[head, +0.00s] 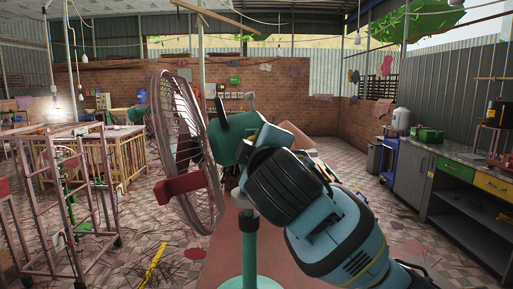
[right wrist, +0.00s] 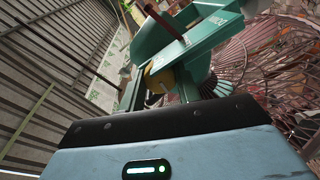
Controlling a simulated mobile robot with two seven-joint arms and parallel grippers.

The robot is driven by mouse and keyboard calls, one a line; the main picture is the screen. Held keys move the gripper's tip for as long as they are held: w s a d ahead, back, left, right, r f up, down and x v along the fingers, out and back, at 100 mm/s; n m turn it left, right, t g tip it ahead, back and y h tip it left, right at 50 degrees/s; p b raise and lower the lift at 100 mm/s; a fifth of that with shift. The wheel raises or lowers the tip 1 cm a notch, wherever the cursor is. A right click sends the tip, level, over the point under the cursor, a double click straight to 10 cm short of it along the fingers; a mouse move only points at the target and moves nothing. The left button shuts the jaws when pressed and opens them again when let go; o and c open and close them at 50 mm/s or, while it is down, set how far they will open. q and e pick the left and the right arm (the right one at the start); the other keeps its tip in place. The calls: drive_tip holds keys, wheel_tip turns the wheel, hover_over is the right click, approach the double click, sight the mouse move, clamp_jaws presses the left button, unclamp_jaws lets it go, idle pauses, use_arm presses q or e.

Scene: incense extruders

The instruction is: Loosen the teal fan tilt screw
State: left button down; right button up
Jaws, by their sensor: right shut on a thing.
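The teal fan (head: 237,137) stands upright on a teal pole (head: 249,245), with its round wire cage (head: 180,150) facing left. My right gripper (head: 256,165) is up against the back of the fan's teal housing, and my wrist hides the joint below it. In the right wrist view, the gripper (right wrist: 160,84) is shut on a small yellow piece (right wrist: 158,76) beside the teal housing (right wrist: 205,45). This piece appears to be the tilt screw; most of it is hidden by the fingers and housing. My left gripper is not in view.
A reddish surface (head: 225,255) lies under and beyond the fan pole. Metal rack frames (head: 75,190) stand at the left. A counter with a green and a yellow drawer (head: 491,184) runs along the right wall. Tiled floor (head: 400,215) is open between fan and counter.

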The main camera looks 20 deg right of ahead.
drive_tip(key=shift+f+n, duration=0.1)
drive_tip(key=shift+n, duration=1.1)
drive_tip(key=o, duration=1)
drive_tip(key=shift+s+a, duration=0.15)
drive_tip(key=shift+s, duration=1.15)
drive_tip(key=shift+s+a, duration=0.2)
drive_tip(key=shift+s, duration=1.1)
drive_tip(key=shift+s+a, duration=0.15)
drive_tip(key=shift+s, duration=1.15)
